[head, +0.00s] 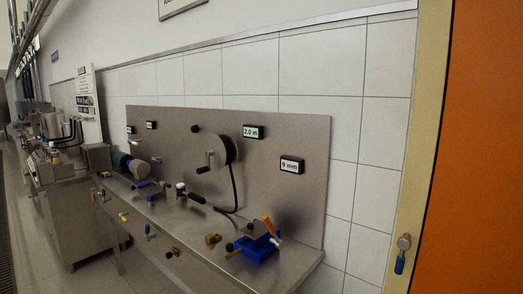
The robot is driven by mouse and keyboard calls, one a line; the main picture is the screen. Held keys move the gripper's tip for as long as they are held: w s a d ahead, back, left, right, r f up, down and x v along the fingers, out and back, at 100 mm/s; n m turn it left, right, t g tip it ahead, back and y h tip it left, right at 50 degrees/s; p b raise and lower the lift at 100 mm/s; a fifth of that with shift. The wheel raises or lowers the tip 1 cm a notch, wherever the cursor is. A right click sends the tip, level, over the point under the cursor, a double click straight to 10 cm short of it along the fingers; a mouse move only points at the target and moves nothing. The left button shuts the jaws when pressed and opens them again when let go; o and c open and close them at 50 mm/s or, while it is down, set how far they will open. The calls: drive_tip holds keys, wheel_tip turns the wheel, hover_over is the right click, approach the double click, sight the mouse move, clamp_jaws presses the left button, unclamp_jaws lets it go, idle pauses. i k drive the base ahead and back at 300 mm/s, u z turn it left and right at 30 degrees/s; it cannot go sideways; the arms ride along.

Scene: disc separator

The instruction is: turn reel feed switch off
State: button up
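A dark reel (228,148) with a hand crank (205,161) is mounted on the steel back panel, and a black hose (234,190) hangs from it to the bench. I cannot tell for sure which part is the reel feed switch. A small blue-handled lever (148,230) sits on the bench's front face, handle hanging down. Another blue-handled lever (401,256) hangs on the yellow post at the right. Neither shows a readable label. My gripper is not in view.
The steel bench (185,233) carries a blue clamp-like fixture (256,246) with an orange handle, brass fittings (212,239) and other small parts. Signs read 2.0 m (253,132) and 9 mm (291,166). An orange surface (485,150) fills the right edge. Open floor shows at lower left.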

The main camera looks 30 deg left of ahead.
sight(195, 129)
drive_tip(key=i, duration=0.7)
drive_tip(key=u, duration=3.1)
drive_tip(key=i, duration=0.45)
drive_tip(key=z, duration=0.8)
drive_tip(key=i, duration=0.45)
drive_tip(key=u, duration=1.1)
drive_tip(key=i, duration=1.25)
drive_tip(key=z, duration=0.3)
